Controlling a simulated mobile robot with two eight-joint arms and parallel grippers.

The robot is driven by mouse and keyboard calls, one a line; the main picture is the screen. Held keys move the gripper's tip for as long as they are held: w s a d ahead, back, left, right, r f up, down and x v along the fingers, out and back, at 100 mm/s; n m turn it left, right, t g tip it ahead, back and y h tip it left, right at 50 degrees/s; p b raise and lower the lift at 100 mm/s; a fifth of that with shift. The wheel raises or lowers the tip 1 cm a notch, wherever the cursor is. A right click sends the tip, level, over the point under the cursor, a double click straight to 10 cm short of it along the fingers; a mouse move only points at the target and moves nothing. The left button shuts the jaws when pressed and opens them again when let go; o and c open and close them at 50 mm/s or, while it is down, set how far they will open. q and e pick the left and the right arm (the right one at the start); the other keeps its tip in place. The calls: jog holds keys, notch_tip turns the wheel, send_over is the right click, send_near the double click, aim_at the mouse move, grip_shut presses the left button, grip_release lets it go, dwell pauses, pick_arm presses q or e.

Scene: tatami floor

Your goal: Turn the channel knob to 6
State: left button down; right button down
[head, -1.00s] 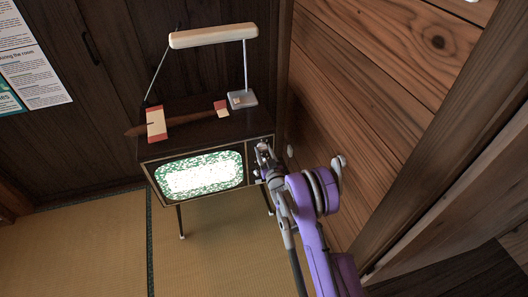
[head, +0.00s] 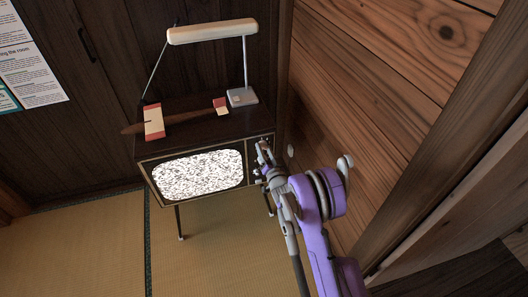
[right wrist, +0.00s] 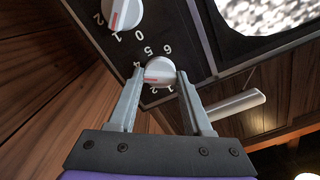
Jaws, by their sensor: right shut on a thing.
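The television (head: 245,160) stands at the back with grey static on its screen (head: 198,174). Its numbered knob (right wrist: 160,70), white with a red mark, sits between the fingertips of my right gripper (right wrist: 158,76), which is shut on it. The right wrist view is turned, so the numbers look upside down; 6, 5 and 4 show around the knob's upper side. The red mark is on the knob's left side, near the 4 side. A second white knob (right wrist: 122,14) with a red mark is at the upper left. In the head view my right gripper (head: 263,158) hides the knobs. My left gripper is not in view.
A lamp (head: 212,32) and a dark wooden item with pale and red ends (head: 153,121) are on the television's top. A wooden wall (head: 350,110) is close on the right. Tatami floor (head: 90,240) is clear at the front left.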

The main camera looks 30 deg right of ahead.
jog(key=m, duration=0.4)
jog(key=shift+m+b, duration=0.3)
jog(key=shift+b, duration=0.05)
jog(key=m, duration=0.5)
jog(key=shift+d, duration=0.1)
jog(key=m, duration=0.5)
jog(key=shift+m, duration=0.4)
jog(key=m, duration=0.4)
jog(key=shift+f+m, duration=0.1)
jog(key=shift+m, duration=0.3)
jog(key=shift+c, duration=1.6)
grip_release()
jog(key=shift+s, duration=0.1)
